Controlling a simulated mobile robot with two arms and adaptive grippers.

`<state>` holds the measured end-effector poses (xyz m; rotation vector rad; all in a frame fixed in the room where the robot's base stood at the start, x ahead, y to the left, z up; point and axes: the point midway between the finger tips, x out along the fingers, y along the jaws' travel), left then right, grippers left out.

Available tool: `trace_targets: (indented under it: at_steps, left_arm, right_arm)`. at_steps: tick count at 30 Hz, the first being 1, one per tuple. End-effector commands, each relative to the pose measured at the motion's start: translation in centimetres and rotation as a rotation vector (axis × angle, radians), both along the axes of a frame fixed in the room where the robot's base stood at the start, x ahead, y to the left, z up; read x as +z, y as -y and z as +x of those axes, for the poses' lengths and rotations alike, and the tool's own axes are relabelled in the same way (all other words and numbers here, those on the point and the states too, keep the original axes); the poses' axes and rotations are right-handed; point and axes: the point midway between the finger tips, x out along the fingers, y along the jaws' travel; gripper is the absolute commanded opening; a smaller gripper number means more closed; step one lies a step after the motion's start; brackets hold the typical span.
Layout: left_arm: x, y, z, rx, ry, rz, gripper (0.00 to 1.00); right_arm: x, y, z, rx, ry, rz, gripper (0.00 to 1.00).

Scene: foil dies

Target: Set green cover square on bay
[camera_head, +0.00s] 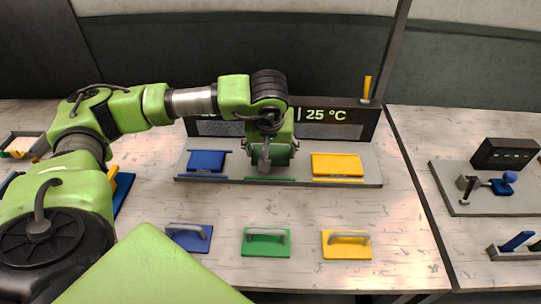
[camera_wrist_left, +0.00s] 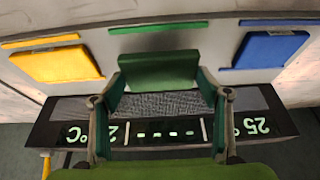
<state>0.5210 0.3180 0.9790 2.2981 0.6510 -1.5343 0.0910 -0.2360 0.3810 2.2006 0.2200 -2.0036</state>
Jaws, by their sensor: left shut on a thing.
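My left gripper (camera_head: 266,160) is over the middle bay of the grey panel. In the left wrist view its fingers (camera_wrist_left: 163,82) are shut on a dark green plate, which I take as the green cover (camera_wrist_left: 158,68). A green strip (camera_wrist_left: 155,29) marks the front of the middle bay, with a gap between it and the cover's edge. In the head view the gripper partly hides the cover (camera_head: 283,156) and the bay. I cannot tell whether the cover touches the bay. My right gripper is not in view.
A blue plate (camera_head: 207,160) and a yellow plate (camera_head: 337,164) lie on the bays either side. A dark display box (camera_head: 350,122) stands behind. Blue (camera_head: 188,238), green (camera_head: 265,246) and yellow (camera_head: 346,247) handled blocks sit on the table in front.

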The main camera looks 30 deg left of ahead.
Motion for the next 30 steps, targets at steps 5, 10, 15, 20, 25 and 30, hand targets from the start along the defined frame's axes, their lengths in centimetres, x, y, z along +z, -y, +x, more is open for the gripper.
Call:
trace_targets:
  at_steps: [5,10,15,20,25,30]
  left_arm:
    - [-1.2,-0.7,0.8,0.001,-0.003,0.001,0.47]
    - [-3.6,-0.6,0.7,0.0,-0.004,0.0,0.47]
    - [-4.3,-0.6,0.8,-0.001,0.001,0.0,0.47]
    - [-4.4,-0.6,0.8,0.0,0.0,-0.001,0.47]
    - [-4.6,-0.6,0.8,0.0,0.0,-0.001,0.79]
    - [-4.6,-0.6,0.8,0.0,0.0,-0.001,0.86]
  right_arm:
    - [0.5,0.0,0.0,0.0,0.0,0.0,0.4]
    - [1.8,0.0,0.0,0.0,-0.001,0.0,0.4]
    - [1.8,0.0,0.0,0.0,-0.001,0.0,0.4]
    - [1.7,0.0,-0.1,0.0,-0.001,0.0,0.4]
    - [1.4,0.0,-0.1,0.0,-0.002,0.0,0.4]
    - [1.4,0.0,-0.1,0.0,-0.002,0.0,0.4]
